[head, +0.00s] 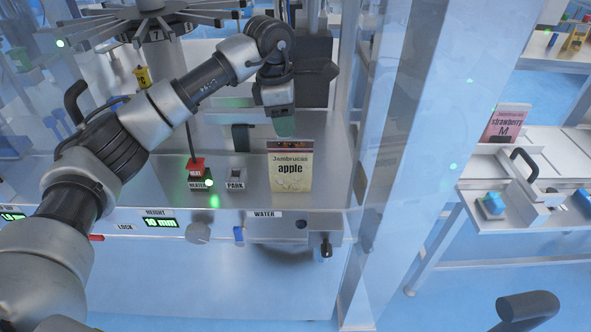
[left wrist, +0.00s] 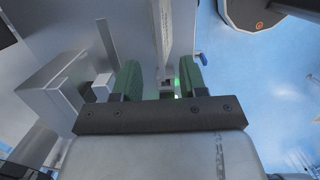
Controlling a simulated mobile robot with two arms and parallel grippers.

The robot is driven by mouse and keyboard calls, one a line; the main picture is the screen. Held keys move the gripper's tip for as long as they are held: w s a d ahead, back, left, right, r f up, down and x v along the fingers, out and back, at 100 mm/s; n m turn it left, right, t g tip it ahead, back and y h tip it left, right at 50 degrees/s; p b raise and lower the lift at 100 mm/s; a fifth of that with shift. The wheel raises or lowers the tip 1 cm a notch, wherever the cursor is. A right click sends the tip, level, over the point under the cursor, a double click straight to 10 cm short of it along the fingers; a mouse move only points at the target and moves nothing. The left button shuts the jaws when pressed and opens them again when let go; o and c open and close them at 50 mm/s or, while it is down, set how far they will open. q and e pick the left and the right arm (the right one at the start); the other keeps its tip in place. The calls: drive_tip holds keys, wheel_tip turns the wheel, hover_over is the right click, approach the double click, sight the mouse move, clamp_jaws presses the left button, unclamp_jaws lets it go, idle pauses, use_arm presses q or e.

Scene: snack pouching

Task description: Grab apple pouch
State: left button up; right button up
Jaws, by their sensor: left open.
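The apple pouch (head: 291,172), cream with a dark red top band and the word "apple", stands upright on the metal counter of the machine. My left gripper (head: 283,126) is just above and behind the pouch's top edge, with its green fingertips pointing down. In the left wrist view the gripper (left wrist: 160,78) is open, with its two green fingers apart. A thin pale strip shows between and beyond the fingers; I cannot tell whether it is the pouch seen edge-on. No grip on the pouch is visible.
A pink strawberry pouch (head: 506,122) stands on the right-hand bench.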

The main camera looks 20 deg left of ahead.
sight(292, 152)
use_arm(q)
wheel_tip(292, 152, down, 2)
drive_tip(key=shift+d+f, duration=0.1)
drive_tip(key=shift+d, duration=0.05)
drive_tip(key=shift+w+d+f, duration=0.1)
drive_tip(key=shift+f, duration=0.2)
drive_tip(key=f, duration=0.1)
drive_tip(key=f+p, duration=0.1)
drive_tip(key=f, duration=0.2)
drive_tip(key=shift+d+f+p, duration=0.15)
drive_tip(key=shift+d+p, duration=0.1)
drive_tip(key=shift+p, duration=0.15)
drive_tip(key=shift+f, duration=0.25)
drive_tip(key=shift+w+d+f, duration=0.1)
drive_tip(key=shift+f, duration=0.05)
use_arm(e)
drive_tip(key=shift+s+a+r, duration=0.5)
drive_tip(key=shift+s+r, duration=0.25)
drive_tip(key=shift+r, duration=0.05)
use_arm(q)
drive_tip(key=shift+f+b, duration=0.15)
drive_tip(key=shift+b, duration=0.2)
use_arm(e)
drive_tip(key=shift+f, duration=0.2)
